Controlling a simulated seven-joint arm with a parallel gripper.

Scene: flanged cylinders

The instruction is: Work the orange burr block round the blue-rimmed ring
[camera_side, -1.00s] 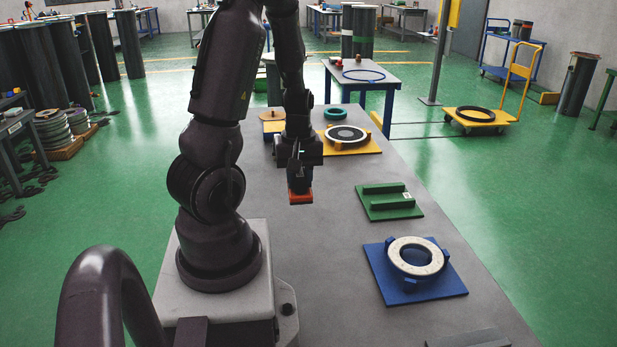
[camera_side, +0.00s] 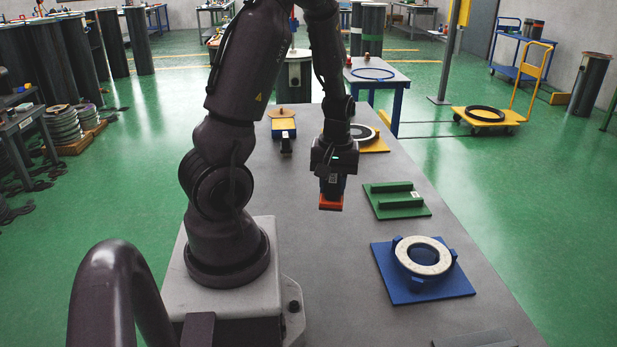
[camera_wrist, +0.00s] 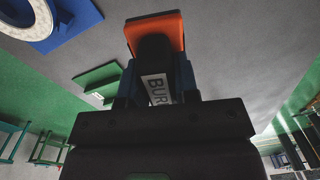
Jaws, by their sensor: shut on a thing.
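My gripper (camera_side: 331,188) is shut on the orange burr block (camera_side: 330,203), which hangs below the jaws above the grey bench. In the wrist view the block (camera_wrist: 156,32) shows an orange face, a dark body and a label reading "BUR". The pale ring (camera_side: 423,256) sits in a blue holder (camera_side: 400,289) with blue lugs around it, at the right front of the bench. The block is apart from this ring, behind and to its left. The ring also shows at the top left of the wrist view (camera_wrist: 28,20), partly cut off.
A green plate with two raised bars (camera_side: 391,201) lies between the gripper and the blue holder, to the right. A yellow plate with a dark disc (camera_side: 363,133) is partly hidden behind my arm. A grey plate (camera_side: 478,340) lies at the front edge. The bench's middle is clear.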

